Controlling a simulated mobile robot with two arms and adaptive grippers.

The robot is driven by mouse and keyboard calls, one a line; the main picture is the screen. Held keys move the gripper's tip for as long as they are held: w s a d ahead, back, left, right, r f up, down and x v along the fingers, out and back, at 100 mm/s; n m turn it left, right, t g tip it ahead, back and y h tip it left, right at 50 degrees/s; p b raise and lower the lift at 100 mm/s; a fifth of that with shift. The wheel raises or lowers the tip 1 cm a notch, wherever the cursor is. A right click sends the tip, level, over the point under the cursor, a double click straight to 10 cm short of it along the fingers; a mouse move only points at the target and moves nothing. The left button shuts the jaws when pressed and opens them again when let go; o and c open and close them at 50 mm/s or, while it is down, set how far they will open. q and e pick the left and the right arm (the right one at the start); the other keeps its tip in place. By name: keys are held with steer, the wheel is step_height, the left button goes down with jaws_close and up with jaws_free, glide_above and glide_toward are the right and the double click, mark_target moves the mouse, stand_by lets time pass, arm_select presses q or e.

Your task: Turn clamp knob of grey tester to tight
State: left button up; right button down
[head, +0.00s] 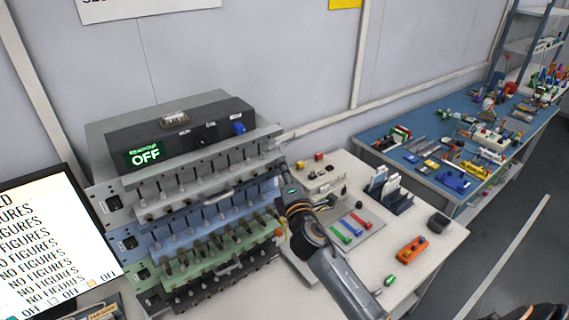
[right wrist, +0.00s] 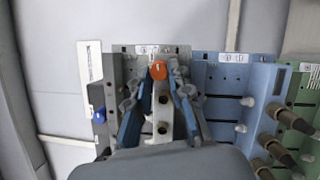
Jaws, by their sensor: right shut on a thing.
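The grey tester (head: 193,173) is the upper unit with a row of clamps in the stack on the bench. Its grey panel (right wrist: 139,50) also shows in the right wrist view. An orange knob (right wrist: 158,70) on that panel sits between the fingertips of my right gripper (right wrist: 156,78), which is shut on it. In the head view my right gripper (head: 281,168) reaches the right end of the grey tester, and the knob is hidden there. My left gripper is not in view.
A blue tester (head: 190,230) and a green tester (head: 143,274) stand below the grey one. A control box (head: 185,137) on top reads OFF. A monitor (head: 50,245) stands at left. A tray (head: 362,238) with coloured pieces and an orange tool (head: 411,249) lie to the right.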

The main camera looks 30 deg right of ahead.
steer(key=shift+d+r+m+g+y, duration=0.15)
steer(key=shift+m+g+y, duration=0.65)
steer(key=shift+m, duration=1.55)
steer(key=shift+d+r+m+g+y, duration=0.15)
steer(key=shift+m+g+y, duration=0.65)
steer(key=shift+m, duration=1.5)
steer(key=shift+d+r+m+g+y, duration=0.15)
steer(key=shift+m+g+y, duration=0.6)
steer(key=shift+m, duration=1.6)
steer(key=shift+a, duration=0.1)
steer(key=c, duration=1.2)
jaws_free()
steer(key=shift+r, duration=0.1)
